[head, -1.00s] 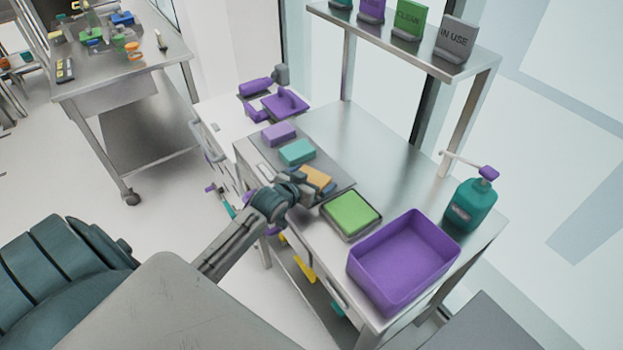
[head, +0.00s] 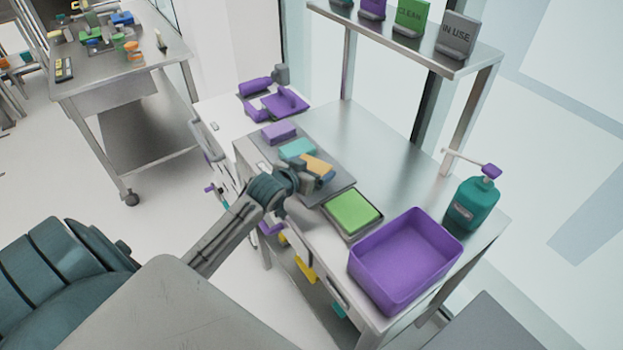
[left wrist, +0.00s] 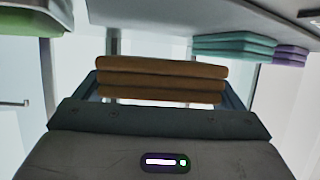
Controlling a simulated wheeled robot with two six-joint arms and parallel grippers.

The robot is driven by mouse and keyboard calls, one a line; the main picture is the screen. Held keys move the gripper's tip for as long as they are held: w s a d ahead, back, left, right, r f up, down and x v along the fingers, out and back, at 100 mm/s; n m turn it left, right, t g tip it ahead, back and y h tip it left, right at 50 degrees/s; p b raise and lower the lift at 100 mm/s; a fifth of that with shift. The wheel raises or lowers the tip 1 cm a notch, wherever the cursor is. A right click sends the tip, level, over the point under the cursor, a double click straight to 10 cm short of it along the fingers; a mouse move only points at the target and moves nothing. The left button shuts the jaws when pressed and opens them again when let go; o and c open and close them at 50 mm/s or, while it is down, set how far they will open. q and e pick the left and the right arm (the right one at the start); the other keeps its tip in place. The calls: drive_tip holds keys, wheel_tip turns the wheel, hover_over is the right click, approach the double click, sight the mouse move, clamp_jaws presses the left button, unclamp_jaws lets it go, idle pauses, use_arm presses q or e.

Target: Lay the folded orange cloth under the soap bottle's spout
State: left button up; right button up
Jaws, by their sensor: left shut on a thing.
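The folded orange cloth (head: 318,165) is held in my left gripper (head: 312,178) above the grey mat, tilted in the head view. In the left wrist view the orange cloth (left wrist: 162,80) shows as stacked layers between the fingers. The soap bottle (head: 470,205) is teal and stands upright at the table's right end, behind the purple bin. Its purple pump head (head: 490,171) carries a long pale spout (head: 463,161) pointing left and back in the picture. My right gripper is not in view.
The grey mat (head: 338,182) also carries a teal cloth (head: 296,149) and a purple cloth (head: 279,132). A green cloth (head: 352,210) lies on a tray beside the purple bin (head: 405,262). The table's back middle (head: 385,150) is clear. A sign shelf (head: 400,40) stands behind.

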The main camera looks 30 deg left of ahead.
sight(303, 200)
use_arm(q)
drive_tip(key=s+a, duration=0.1)
drive_tip(key=a, duration=0.2)
drive_tip(key=s+a+b, duration=0.1)
drive_tip(key=s+a, duration=0.1)
drive_tip(key=a, duration=0.1)
drive_tip(key=s+a, duration=0.2)
drive_tip(key=a, duration=0.1)
drive_tip(key=shift+a+r+b, duration=0.1)
drive_tip(key=shift+r+b, duration=0.15)
drive_tip(key=shift+b, duration=0.15)
drive_tip(key=shift+s+a+r+p, duration=0.1)
drive_tip(key=shift+s+a+p, duration=0.3)
drive_tip(key=shift+a, duration=0.4)
drive_tip(key=shift+s+a+r+p, duration=0.15)
drive_tip(key=shift+s+a+p, duration=0.1)
drive_tip(key=shift+s+a, duration=0.4)
drive_tip(key=shift+s+a+r+p, duration=0.1)
drive_tip(key=shift+s+a+p, duration=0.25)
drive_tip(key=shift+a, duration=0.6)
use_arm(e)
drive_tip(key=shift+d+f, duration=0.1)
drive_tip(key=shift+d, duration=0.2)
